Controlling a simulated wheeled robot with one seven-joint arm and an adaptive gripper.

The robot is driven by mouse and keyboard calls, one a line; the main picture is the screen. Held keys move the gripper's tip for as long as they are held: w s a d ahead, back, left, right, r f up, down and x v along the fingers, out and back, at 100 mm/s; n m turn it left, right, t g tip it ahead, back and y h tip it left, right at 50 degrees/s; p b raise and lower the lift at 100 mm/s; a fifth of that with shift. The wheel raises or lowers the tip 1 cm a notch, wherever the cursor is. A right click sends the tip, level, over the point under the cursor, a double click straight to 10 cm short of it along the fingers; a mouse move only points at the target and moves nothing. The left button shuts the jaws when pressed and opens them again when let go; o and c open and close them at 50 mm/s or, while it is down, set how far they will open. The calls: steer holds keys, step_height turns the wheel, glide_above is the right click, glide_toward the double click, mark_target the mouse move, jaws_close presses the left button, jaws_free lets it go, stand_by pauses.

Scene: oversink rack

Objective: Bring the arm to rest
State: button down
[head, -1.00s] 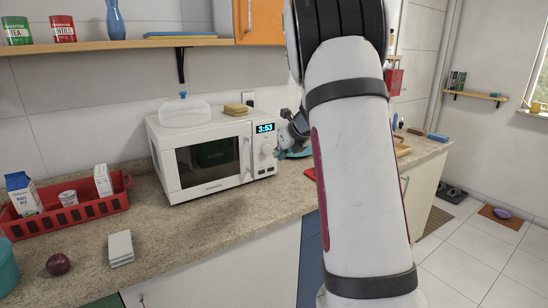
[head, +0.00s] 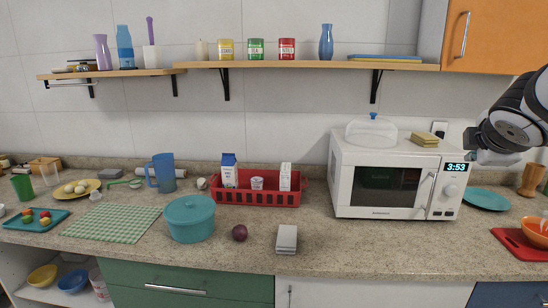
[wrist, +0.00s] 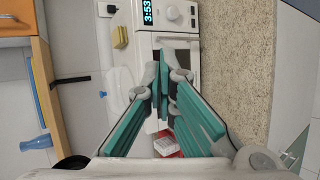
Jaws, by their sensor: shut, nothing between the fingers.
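My arm shows at the right edge of the head view, with my gripper (head: 478,156) beside the upper right of the white microwave (head: 385,178), in front of the wall. In the wrist view my gripper (wrist: 165,72) has its teal-padded fingers drawn together at the tips, with nothing between them. The microwave (wrist: 172,38) is behind the fingertips there, its clock reading 3:53. Whether the fingers touch it cannot be told. The microwave door is closed.
A clear container (head: 371,132) and a yellow sponge (head: 425,139) sit on the microwave. A red crate (head: 257,198), a teal pot (head: 191,219) and an orange bowl (head: 535,232) stand on the counter. A wooden shelf (head: 300,65) hangs above.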

steer(key=s+a+f+m+g+y, duration=0.3)
steer(key=s+a+f+m, duration=0.2)
steer(key=s+a, duration=0.6)
steer(key=s+a+f+m+g+y+p, duration=0.1)
steer(key=s+a+f+m+g+y, duration=0.1)
steer(key=s+a+f+m, duration=0.3)
steer(key=s+a+m+y, duration=0.1)
steer(key=s+a+m, duration=0.2)
steer(key=s+a, duration=0.4)
steer(key=shift+s+a+f+g+y, duration=0.2)
steer(key=shift+s+f+g+y, duration=0.15)
steer(key=shift+s, duration=1.4)
